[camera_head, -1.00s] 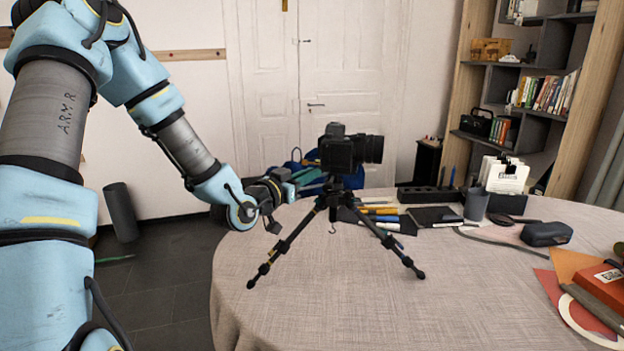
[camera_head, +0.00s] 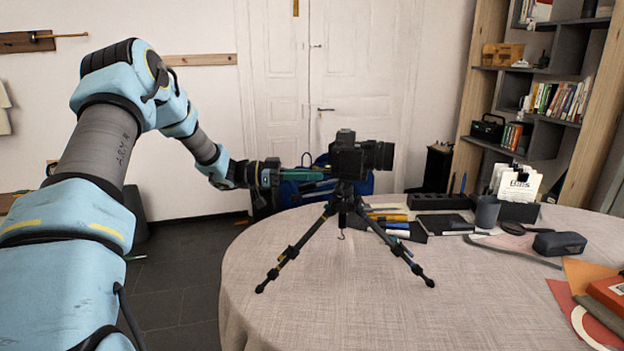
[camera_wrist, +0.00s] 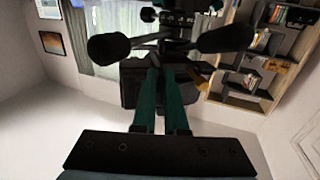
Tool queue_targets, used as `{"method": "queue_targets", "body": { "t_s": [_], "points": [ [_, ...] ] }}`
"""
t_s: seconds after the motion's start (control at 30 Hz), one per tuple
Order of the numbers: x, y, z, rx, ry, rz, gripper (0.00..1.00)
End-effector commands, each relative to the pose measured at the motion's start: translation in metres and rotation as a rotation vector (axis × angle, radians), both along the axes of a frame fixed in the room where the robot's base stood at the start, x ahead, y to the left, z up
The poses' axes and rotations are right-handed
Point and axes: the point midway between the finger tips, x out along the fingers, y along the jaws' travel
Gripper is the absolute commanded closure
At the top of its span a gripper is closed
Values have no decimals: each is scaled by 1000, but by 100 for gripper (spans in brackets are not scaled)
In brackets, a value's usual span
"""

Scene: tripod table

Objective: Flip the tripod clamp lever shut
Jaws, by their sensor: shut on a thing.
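The black tripod (camera_head: 316,232) stands upright on the table with its legs spread. A black camera (camera_head: 345,160) with its lens to the right sits on its head. My gripper (camera_head: 326,183) reaches in level from the left, its green fingers at the tripod head just under the camera. In the wrist view the two green fingers (camera_wrist: 160,74) are close together, their tips against dark parts of the tripod head. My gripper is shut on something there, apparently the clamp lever. The lever itself is too small and dark to make out.
The round cloth-covered table (camera_head: 330,310) is clear in front of the tripod. Pens and a black notebook (camera_head: 445,223) lie behind it. A dark cup (camera_head: 487,211), a grey case (camera_head: 559,243) and coloured papers (camera_head: 585,275) lie to the right.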

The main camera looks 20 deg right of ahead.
Motion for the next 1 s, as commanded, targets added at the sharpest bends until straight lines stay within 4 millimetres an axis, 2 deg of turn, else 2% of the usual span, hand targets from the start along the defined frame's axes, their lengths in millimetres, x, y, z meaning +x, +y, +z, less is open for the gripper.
{"method": "queue_targets", "body": {
  "t_s": [0.4,1.0],
  "points": [
    [9,-7,0,-5,-1,-214,100],
    [10,-8,3,-7,1,-251,100]
  ]
}}
